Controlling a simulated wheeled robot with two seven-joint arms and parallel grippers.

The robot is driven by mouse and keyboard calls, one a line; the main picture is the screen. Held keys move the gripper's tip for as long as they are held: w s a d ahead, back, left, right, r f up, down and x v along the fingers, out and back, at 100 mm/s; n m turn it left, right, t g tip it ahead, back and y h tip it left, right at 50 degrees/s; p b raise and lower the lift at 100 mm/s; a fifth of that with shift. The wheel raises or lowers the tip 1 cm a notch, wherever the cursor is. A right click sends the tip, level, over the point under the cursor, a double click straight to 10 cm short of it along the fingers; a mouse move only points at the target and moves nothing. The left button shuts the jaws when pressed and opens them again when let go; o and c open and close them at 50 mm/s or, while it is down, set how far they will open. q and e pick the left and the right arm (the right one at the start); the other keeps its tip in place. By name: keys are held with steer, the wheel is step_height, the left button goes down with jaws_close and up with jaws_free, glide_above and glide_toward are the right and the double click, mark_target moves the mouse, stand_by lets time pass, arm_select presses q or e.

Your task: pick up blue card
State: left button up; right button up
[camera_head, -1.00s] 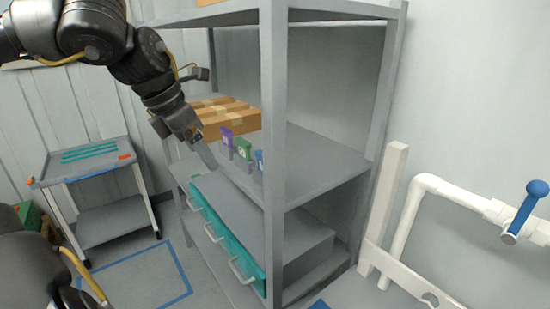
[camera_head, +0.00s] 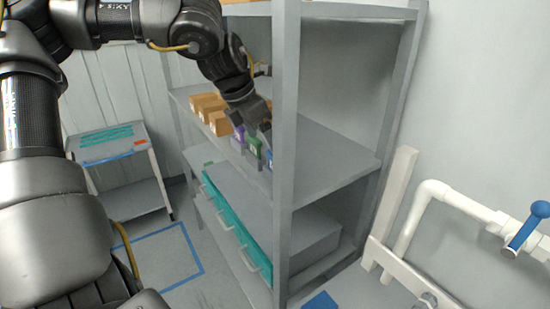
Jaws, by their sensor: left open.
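The blue card (camera_head: 268,159) stands on the middle shelf (camera_head: 330,165) of the grey rack, at the right end of a short row of cards. The rack's front post partly hides it. A green card (camera_head: 255,147) and a purple card (camera_head: 239,138) stand to its left. My left gripper (camera_head: 262,128) is open and reaches down over the row from the upper left, just above the green and blue cards. I cannot tell whether a finger touches a card. My right gripper is not in view.
The rack's upright post (camera_head: 286,120) stands close to the right of the gripper. Brown boxes (camera_head: 212,113) sit left of the cards. Teal-fronted drawers (camera_head: 230,220) fill the shelf below. The middle shelf's right part is clear. White pipes (camera_head: 440,195) are at right.

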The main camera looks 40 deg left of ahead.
arm_select(q)
steer(key=w+f+p, duration=0.1)
steer(key=f, duration=0.1)
steer(key=w+f+p, duration=0.1)
steer(key=w+f, duration=0.1)
steer(key=shift+d, duration=0.4)
steer(key=shift+w+f+p, duration=0.1)
steer(key=shift+f+p, duration=0.2)
steer(key=shift+f, duration=0.1)
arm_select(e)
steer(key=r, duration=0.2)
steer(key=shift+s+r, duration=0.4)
arm_select(q)
steer(key=shift+c, duration=0.2)
steer(key=shift+r, duration=0.1)
steer(key=shift+c, duration=1.1)
steer(key=c, duration=1.1)
steer(key=shift+o, duration=0.2)
